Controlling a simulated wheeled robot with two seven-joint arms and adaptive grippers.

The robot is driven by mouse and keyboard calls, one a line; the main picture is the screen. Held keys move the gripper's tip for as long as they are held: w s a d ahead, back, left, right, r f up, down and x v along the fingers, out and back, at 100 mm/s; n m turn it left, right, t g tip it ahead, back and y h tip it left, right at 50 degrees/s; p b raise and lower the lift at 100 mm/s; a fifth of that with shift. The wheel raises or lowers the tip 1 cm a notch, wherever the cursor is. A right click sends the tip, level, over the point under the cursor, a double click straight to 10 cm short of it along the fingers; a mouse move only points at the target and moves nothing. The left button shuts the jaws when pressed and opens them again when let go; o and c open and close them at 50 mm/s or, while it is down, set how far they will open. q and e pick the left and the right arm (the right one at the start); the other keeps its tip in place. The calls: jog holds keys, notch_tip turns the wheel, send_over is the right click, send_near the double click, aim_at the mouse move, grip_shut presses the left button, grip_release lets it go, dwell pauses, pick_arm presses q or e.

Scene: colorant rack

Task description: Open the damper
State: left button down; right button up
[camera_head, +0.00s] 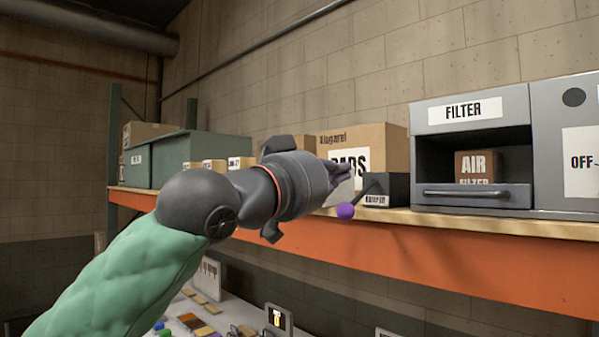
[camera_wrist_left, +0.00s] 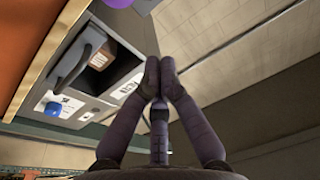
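The damper is a small dark grey box (camera_head: 386,187) with a label on its front, on the orange-edged shelf. A dark lever comes out of it toward the lower left and ends in a purple ball knob (camera_head: 345,211). My left gripper (camera_head: 345,168) is just left of the damper box, above the knob in the picture, and apart from the knob. In the left wrist view its fingers (camera_wrist_left: 159,65) meet at the tips with nothing seen between them. The purple knob (camera_wrist_left: 118,3) is cut off at that view's top edge. My right gripper is not in view.
The filter housing (camera_head: 420,160) with a bar handle and an air filter box (camera_head: 479,165) stands right of the damper. A cardboard box (camera_head: 388,140) is behind it. Green bins (camera_head: 200,150) stand on the left. The shelf's orange beam (camera_head: 480,262) runs below.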

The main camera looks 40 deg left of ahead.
pick_arm(q)
jog(key=s+f, duration=0.2)
jog(key=s, duration=0.5)
jog(key=shift+s+a+f, duration=0.2)
jog(key=shift+s+a, duration=0.2)
jog(key=shift+a, duration=0.05)
dwell(0.4)
